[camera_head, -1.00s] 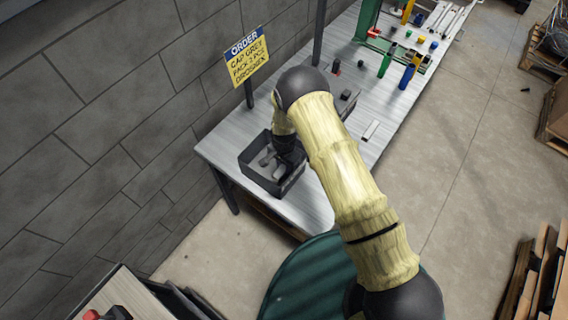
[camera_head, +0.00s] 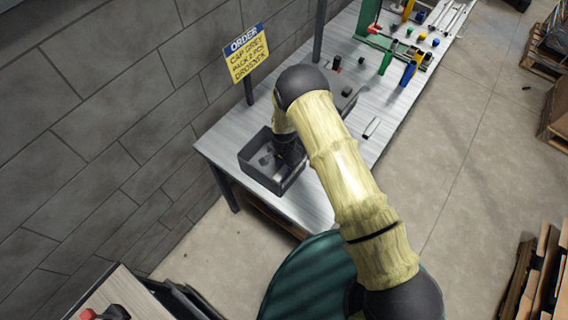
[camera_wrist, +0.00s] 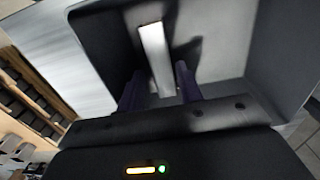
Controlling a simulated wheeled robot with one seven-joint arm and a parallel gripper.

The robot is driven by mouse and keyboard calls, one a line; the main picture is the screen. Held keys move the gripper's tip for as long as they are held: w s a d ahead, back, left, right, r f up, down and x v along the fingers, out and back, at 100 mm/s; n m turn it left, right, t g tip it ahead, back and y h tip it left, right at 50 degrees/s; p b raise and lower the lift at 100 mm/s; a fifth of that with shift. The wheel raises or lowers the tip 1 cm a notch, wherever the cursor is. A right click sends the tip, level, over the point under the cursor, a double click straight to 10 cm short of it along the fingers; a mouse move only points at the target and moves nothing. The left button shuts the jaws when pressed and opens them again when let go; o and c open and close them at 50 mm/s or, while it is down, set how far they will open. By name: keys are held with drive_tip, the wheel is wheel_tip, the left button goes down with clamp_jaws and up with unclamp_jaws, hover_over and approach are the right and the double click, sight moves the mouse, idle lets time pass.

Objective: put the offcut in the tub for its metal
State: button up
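The offcut, a pale silvery flat bar (camera_wrist: 156,55), shows in the wrist view inside a dark grey tub (camera_wrist: 105,35). My gripper (camera_wrist: 160,78) is open, with its two dark purple fingers on either side of the bar's near end and narrow gaps beside it. Whether the bar rests on the tub floor is hard to tell. In the head view the tub (camera_head: 262,178) stands at the near left end of the bench, and my gripper (camera_head: 289,150) reaches down into it. The bar is not clear there.
The grey bench (camera_head: 318,205) runs away to the upper right. A second grey container (camera_head: 346,97) is partly behind my arm. A small pale piece (camera_head: 371,128) lies near the bench edge. A yellow and blue order sign (camera_head: 247,55) stands behind. Coloured parts lie farther along.

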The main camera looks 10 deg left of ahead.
sight(284, 169)
drive_tip(key=shift+r+p, duration=0.75)
drive_tip(key=shift+p, duration=0.05)
drive_tip(key=shift+r+b, duration=0.15)
drive_tip(key=shift+b, duration=0.25)
wheel_tip(284, 169, up, 11)
drive_tip(key=b, duration=0.5)
drive_tip(key=shift+r, duration=0.2)
